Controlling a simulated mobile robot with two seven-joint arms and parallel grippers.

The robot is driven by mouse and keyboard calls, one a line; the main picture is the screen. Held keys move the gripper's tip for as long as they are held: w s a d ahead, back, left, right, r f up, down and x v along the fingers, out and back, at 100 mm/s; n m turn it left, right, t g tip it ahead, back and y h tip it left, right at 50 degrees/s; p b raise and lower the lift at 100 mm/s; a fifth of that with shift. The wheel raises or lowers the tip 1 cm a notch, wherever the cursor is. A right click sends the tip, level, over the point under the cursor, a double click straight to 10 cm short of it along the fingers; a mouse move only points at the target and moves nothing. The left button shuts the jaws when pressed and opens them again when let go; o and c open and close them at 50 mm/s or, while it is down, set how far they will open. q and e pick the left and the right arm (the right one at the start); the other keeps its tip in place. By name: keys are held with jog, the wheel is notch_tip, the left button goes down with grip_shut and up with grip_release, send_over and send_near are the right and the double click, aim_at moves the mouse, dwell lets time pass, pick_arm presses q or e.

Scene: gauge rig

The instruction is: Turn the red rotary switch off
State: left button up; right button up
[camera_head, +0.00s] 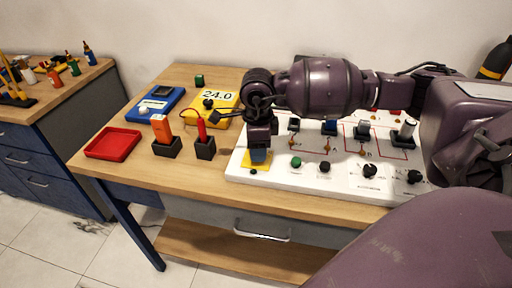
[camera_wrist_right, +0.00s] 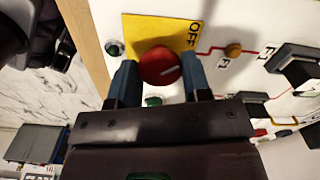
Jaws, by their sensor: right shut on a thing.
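The red rotary switch (camera_wrist_right: 157,66) sits on a yellow plate (camera_wrist_right: 143,28) in the right wrist view. Its white pointer line lies to the right, and the "OFF" label is above and right of the knob. My right gripper (camera_wrist_right: 160,84) has one blue finger on each side of the knob and is shut on it. In the head view my right gripper (camera_head: 258,155) points down at the left end of the white panel, over the yellow plate (camera_head: 257,165); the knob is hidden there. My left gripper is not in view.
The white panel (camera_head: 310,177) carries a green button (camera_head: 296,162), black knobs (camera_head: 370,170) and several switches near my gripper. Left of it stand two black holders (camera_head: 205,148), a yellow meter (camera_head: 226,99), a blue device (camera_head: 155,103) and a red tray (camera_head: 112,144). The table's front left is clear.

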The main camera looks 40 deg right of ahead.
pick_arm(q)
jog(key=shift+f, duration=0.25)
pick_arm(e)
jog(key=shift+n, duration=0.5)
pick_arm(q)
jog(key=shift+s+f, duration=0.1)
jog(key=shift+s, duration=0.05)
pick_arm(e)
jog(key=o, duration=0.9)
pick_arm(q)
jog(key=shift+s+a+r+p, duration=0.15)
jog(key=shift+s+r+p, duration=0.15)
jog(key=shift+p, duration=0.1)
pick_arm(e)
notch_tip(320, 180, up, 11)
jog(key=shift+f, duration=0.1)
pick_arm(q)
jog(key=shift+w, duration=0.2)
